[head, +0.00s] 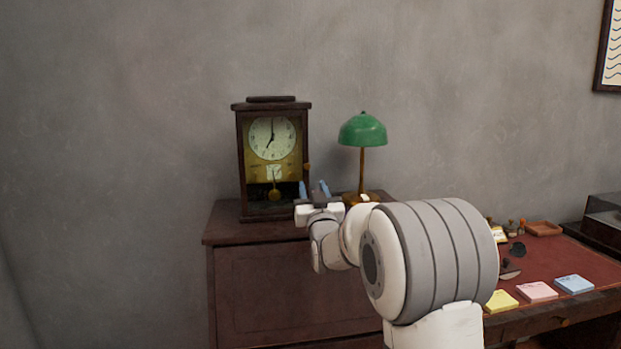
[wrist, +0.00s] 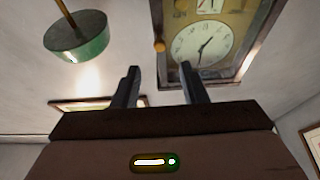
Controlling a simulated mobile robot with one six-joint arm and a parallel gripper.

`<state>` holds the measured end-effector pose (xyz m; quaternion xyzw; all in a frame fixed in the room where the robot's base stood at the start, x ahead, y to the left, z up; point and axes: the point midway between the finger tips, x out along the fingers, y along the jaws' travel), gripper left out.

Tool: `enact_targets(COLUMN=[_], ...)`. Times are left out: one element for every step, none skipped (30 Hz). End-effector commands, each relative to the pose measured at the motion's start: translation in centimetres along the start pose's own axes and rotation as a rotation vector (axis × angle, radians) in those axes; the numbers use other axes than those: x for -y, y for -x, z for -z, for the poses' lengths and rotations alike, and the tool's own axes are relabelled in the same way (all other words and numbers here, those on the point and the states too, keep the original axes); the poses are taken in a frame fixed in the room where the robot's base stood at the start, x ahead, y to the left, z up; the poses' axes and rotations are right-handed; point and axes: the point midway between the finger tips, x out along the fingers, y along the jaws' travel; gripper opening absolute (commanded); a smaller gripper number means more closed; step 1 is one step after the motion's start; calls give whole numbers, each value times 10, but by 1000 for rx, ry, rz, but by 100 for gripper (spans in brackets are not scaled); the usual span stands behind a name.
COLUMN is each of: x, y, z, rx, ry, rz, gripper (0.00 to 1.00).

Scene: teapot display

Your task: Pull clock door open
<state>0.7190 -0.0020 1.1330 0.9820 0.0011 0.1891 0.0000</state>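The dark wooden clock (head: 241,165) stands upright on a dark cabinet in the head view. Its glazed front door looks flush with the case. A small round brass knob (head: 307,167) sits on the door's right edge. My gripper (head: 314,187) is open and empty, just below and slightly right of the knob. The wrist view is upside down. There the clock (wrist: 207,40) is at the upper right, and the knob (wrist: 158,46) appears between the directions of my two spread fingers (wrist: 160,78), beyond their tips and apart from them.
A green-shaded lamp (head: 362,131) on a brass stem stands right of the clock, close behind my gripper. The cabinet (head: 265,283) is below. A red-topped desk (head: 540,268) with note pads is at the right. Bare wall lies left of the clock.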

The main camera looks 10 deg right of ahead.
Motion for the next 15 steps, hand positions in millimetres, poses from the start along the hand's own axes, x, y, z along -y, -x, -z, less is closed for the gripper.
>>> enact_targets(x=[0,0,0,0,1,1,2,3,4,5,5,6,6,6,6], y=[-4,-6,-10,-14,-18,-24,-28,-32,-37,-41,-45,-50,-53,-56,-60], z=[0,0,1,2,4,6,8,9,11,12,14,15,16,16,16], rx=[-11,-16,-18,-18,-19,-20,-22,-22,-23,-25,-26,-27,-26,-27,-27], ry=[0,0,0,0,1,1,1,2,3,3,4,4,5,5,5], rz=[0,-1,-1,-1,0,0,0,0,0,0,1,1,1,1,1], gripper=[39,39,39,39,39,39,39,39,39,39,39,39,39,39,39])
